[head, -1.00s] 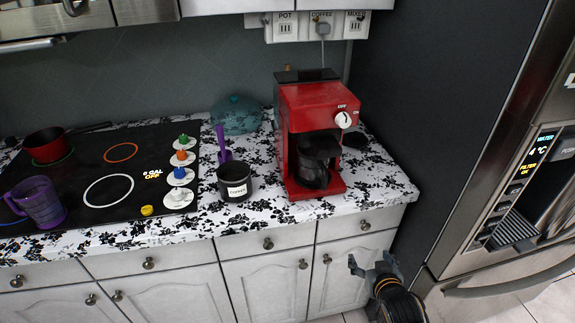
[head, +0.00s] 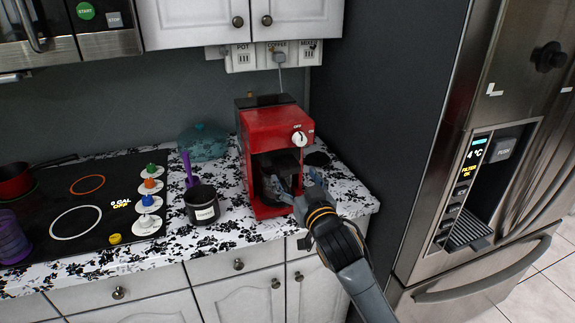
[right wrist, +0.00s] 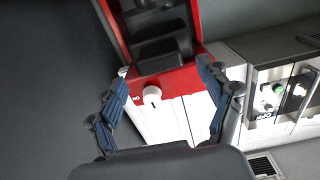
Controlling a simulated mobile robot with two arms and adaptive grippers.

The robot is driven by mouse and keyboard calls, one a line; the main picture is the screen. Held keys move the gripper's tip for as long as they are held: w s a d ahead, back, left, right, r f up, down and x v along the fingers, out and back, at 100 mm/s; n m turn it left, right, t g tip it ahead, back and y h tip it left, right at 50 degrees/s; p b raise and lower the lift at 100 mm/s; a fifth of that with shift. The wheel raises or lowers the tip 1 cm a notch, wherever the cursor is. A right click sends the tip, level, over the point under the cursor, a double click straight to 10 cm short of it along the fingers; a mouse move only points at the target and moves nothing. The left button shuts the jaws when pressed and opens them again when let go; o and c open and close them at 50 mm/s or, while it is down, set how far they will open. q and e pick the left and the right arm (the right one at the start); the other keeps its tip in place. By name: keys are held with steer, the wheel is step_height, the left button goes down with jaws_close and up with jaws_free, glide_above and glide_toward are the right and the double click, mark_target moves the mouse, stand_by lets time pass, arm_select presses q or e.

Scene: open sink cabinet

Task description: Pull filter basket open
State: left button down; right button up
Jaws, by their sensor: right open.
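The red coffee maker (head: 266,130) stands upright at the right end of the counter. Its black filter basket (head: 277,162) is in the front opening below the white knob (head: 299,139). My right gripper (head: 295,184) is open in front of the machine, partly covering its lower front. The right wrist view looks upside down at the machine: the open right gripper (right wrist: 163,70) has one finger to each side of the knob (right wrist: 152,96) and dark basket area (right wrist: 160,52), with nothing held. Contact with the basket cannot be told. My left gripper is out of view.
A black coffee canister (head: 202,207) with a purple scoop and a teal pot (head: 203,142) stand left of the machine. The stove (head: 85,200) is farther left. The fridge (head: 495,150) is right, and wall cabinets (head: 240,22) hang above.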

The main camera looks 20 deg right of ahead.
mark_target(290, 171)
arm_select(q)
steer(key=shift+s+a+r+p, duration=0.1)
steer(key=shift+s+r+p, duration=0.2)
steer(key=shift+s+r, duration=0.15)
arm_select(e)
steer(key=shift+w+a, duration=0.1)
steer(key=shift+w, duration=2.5)
